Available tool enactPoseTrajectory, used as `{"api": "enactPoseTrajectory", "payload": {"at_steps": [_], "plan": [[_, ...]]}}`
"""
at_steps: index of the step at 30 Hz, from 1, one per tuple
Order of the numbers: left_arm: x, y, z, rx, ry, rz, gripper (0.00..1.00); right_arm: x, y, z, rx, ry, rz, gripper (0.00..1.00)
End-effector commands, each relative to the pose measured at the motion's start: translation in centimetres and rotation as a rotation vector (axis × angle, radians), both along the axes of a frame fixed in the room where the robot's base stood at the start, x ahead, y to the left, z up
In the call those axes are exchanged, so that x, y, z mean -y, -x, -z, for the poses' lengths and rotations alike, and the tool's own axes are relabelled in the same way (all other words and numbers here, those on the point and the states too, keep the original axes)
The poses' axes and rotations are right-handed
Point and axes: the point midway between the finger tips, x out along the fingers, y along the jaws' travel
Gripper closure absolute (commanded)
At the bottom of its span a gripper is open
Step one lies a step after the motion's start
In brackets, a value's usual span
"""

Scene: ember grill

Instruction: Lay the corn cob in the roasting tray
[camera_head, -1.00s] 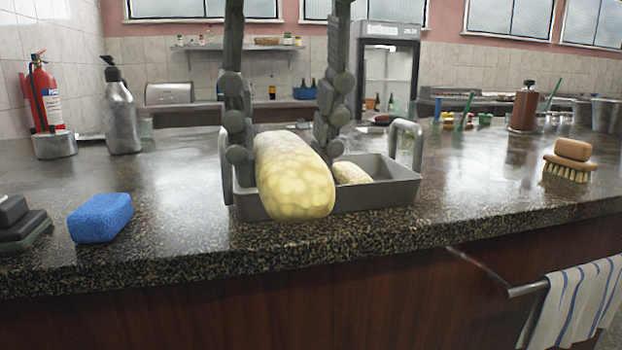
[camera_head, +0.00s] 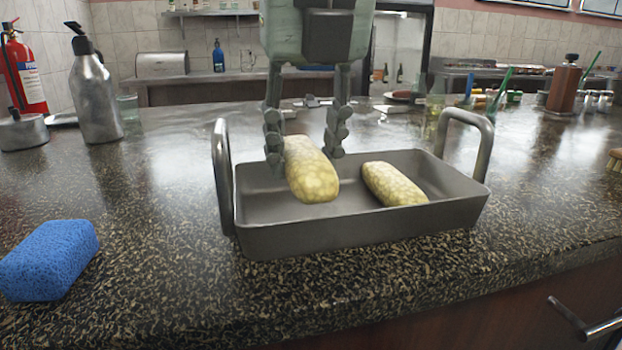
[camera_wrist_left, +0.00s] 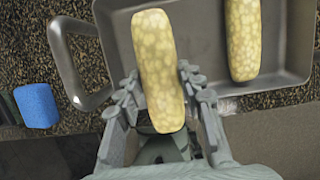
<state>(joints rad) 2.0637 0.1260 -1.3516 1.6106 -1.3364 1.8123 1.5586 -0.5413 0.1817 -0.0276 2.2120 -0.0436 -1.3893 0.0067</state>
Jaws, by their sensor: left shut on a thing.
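A yellow corn cob (camera_head: 312,172) is held between the fingers of my left gripper (camera_head: 304,150), over the left part of the grey roasting tray (camera_head: 350,232). In the left wrist view the held cob (camera_wrist_left: 157,68) lies lengthwise between the fingers (camera_wrist_left: 158,105), which are shut on it. Whether its underside touches the tray floor I cannot tell. A second corn cob (camera_head: 393,184) lies in the right part of the tray, apart from the held one; it also shows in the left wrist view (camera_wrist_left: 243,40). My right gripper is in neither view.
The tray has a tall handle at its left end (camera_head: 222,175) and its right end (camera_head: 470,140). A blue sponge (camera_head: 48,260) lies left on the dark counter. A metal soap bottle (camera_head: 95,95) stands behind it. Counter between sponge and tray is clear.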

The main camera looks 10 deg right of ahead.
Motion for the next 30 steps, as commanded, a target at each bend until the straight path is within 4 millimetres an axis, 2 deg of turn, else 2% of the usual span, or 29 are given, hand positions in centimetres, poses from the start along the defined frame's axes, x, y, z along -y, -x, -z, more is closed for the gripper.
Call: {"api": "enactPoseTrajectory", "payload": {"at_steps": [3, 6, 11, 17, 23, 24, 28, 30], "plan": [[0.7, -1.7, 1.0, -0.001, 0.000, 0.000, 0.99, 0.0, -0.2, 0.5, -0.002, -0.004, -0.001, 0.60], [1.0, -2.4, 1.5, 0.001, 0.000, 0.000, 0.99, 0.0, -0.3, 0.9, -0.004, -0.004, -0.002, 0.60], [1.0, -2.6, 2.6, 0.000, -0.001, 0.001, 0.99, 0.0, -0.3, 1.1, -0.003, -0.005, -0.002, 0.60], [1.0, -2.6, 5.4, 0.000, -0.001, 0.002, 0.99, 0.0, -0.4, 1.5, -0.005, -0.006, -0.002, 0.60], [1.0, -2.6, 5.6, 0.002, 0.000, 0.000, 0.99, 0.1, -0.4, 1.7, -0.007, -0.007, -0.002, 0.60], [1.0, -2.6, 5.7, 0.001, 0.000, 0.001, 0.60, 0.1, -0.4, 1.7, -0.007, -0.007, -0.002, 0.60], [1.0, -2.6, 5.7, 0.001, 0.000, 0.001, 0.44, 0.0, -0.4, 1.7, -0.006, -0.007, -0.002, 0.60], [1.0, -2.5, 5.7, 0.001, 0.000, 0.001, 0.42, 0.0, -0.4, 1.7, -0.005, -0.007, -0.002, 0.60]]}}
